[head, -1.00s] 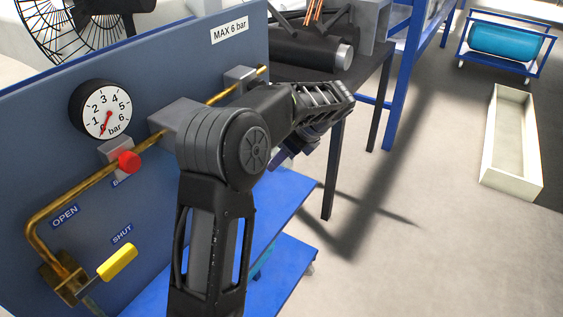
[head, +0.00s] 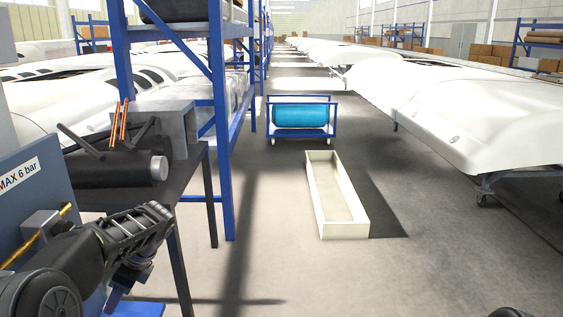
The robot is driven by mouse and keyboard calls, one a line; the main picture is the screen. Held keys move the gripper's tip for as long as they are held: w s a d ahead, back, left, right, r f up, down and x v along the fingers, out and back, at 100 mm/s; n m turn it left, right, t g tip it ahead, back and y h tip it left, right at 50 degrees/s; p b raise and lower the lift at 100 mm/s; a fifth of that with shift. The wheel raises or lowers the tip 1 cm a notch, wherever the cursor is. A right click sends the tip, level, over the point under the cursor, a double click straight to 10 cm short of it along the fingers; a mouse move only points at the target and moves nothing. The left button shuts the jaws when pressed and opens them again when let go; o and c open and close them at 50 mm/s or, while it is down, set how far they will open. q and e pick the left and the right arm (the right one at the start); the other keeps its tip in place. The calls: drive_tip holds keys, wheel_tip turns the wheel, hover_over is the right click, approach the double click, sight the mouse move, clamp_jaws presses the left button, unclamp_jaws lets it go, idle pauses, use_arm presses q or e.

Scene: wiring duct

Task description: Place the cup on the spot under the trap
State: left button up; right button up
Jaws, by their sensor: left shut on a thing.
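My left gripper (head: 122,280) hangs at the end of my left arm at the lower left, pointing down in front of the blue panel and the dark table. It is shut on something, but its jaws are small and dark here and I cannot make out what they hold. A bit of blue surface (head: 140,310) shows below it. The panel (head: 18,205) shows only its right end, with a "MAX 6 bar" label, a grey block (head: 40,225) and a brass pipe. I cannot pick out the cup, the trap or the spot. My right gripper is not in view.
A dark table (head: 185,180) with a black cylinder and a grey box stands by a blue rack (head: 222,130). A long pale open box (head: 340,236) lies on the floor. A blue trolley (head: 302,118) carries a teal cylinder. The floor at centre right is clear.

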use_arm(q)
drive_tip(key=d+r+n+p, duration=0.1)
drive_tip(key=d+r+p, duration=0.1)
drive_tip(key=d+p, duration=0.3)
drive_tip(key=s+d+r+n+g+p, duration=0.1)
drive_tip(key=d+r+p, duration=0.2)
drive_tip(key=d+p, duration=0.2)
drive_tip(key=d, duration=0.3)
drive_tip(key=s+d+r+n+p, duration=0.1)
drive_tip(key=d+p, duration=0.1)
drive_tip(key=d, duration=0.1)
drive_tip(key=s+d+r+n+g+p, duration=0.1)
drive_tip(key=d+r+p, duration=0.1)
drive_tip(key=d+p, duration=0.1)
drive_tip(key=s+d+r+n+h+p, duration=0.1)
drive_tip(key=s+d+r+p, duration=0.1)
drive_tip(key=d+p, duration=0.1)
drive_tip(key=shift+d+r+g, duration=0.1)
drive_tip(key=shift+d+g, duration=0.3)
drive_tip(key=shift+d, duration=0.4)
drive_tip(key=shift+c, duration=0.2)
drive_tip(key=shift+s+d+n+p, duration=0.2)
drive_tip(key=shift+d+n+p, duration=0.1)
drive_tip(key=shift+d+n, duration=0.1)
drive_tip(key=shift+a, duration=0.1)
